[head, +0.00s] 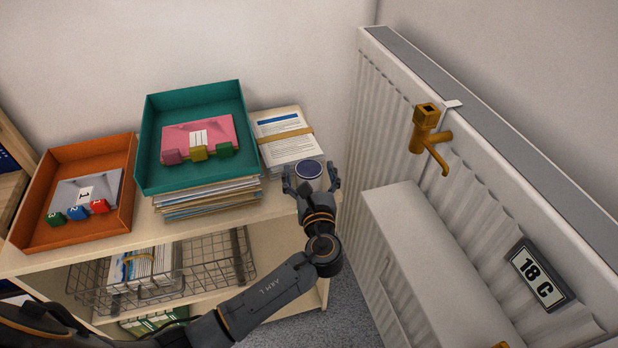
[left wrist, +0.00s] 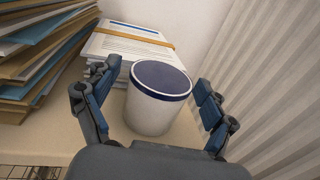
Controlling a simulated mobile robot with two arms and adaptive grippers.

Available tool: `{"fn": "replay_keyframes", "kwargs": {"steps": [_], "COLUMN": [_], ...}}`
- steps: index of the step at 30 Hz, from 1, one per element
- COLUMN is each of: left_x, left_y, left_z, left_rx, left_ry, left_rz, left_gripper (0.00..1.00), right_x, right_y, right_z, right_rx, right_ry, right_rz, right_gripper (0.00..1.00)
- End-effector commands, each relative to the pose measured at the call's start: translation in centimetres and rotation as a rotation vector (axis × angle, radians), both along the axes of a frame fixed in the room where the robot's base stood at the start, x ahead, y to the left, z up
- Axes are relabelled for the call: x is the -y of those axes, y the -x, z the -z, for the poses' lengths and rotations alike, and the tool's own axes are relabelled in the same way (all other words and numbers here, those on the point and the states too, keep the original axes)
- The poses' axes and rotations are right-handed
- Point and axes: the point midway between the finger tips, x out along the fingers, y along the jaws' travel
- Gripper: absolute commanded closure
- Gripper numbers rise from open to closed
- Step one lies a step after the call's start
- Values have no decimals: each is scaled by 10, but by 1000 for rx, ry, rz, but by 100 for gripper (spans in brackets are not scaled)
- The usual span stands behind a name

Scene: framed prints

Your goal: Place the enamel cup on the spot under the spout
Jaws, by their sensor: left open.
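The enamel cup (head: 309,174) is white with a dark blue rim and stands upright on the shelf top at its right end. In the left wrist view the cup (left wrist: 157,98) sits between the fingers of my left gripper (left wrist: 155,110). That gripper (head: 312,182) is open, with a finger on each side of the cup and a visible gap to the right finger. A brass spout (head: 430,136) is fixed on the white radiator at the right. Below it is a white ledge (head: 410,215); no marked spot shows clearly on it. My right gripper is not in view.
A paper stack with an orange band (head: 283,135) stands right behind the cup. A teal tray (head: 160,175) on piled envelopes and an orange tray (head: 30,235) stand to the left. A wire basket (head: 205,262) is on the lower shelf. An "18 C" display (head: 538,276) hangs on the radiator.

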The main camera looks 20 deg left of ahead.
Motion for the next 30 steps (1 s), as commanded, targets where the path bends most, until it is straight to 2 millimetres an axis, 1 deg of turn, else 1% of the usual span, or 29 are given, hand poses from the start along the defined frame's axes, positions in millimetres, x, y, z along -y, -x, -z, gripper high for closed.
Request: {"fn": "replay_keyframes", "kwargs": {"steps": [3, 9, 10, 11, 12, 14, 15, 17, 18, 20, 26, 30], "left_x": [-4, -4, -4, -4, -4, -4, -4, -4, -4, -4, -4, -4], "left_y": [-8, -8, -8, -8, -8, -8, -8, -8, -8, -8, -8, -8], "left_z": [0, 1, 1, 1, 1, 1, 1, 1, 1, 0, 0, -6], "left_rx": [0, 0, 0, 0, 0, 0, 0, 0, 0, 0, 0, 1], "left_ry": [0, 1, 1, 1, 1, 1, 1, 1, 1, 1, 1, 3], "left_rz": [1, 1, 1, 1, 1, 1, 1, 1, 1, 1, 1, 1], "left_gripper": [16, 16, 18, 24, 33, 45, 53, 65, 73, 85, 85, 85], "right_x": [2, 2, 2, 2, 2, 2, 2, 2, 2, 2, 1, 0], "right_y": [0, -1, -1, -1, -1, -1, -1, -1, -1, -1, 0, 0], "right_z": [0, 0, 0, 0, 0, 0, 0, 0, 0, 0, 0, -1], "right_rx": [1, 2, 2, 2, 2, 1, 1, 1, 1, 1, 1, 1], "right_ry": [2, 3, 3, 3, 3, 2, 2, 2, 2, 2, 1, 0], "right_rz": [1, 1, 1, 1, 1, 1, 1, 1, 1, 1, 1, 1], "right_gripper": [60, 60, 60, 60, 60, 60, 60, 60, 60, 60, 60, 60]}}
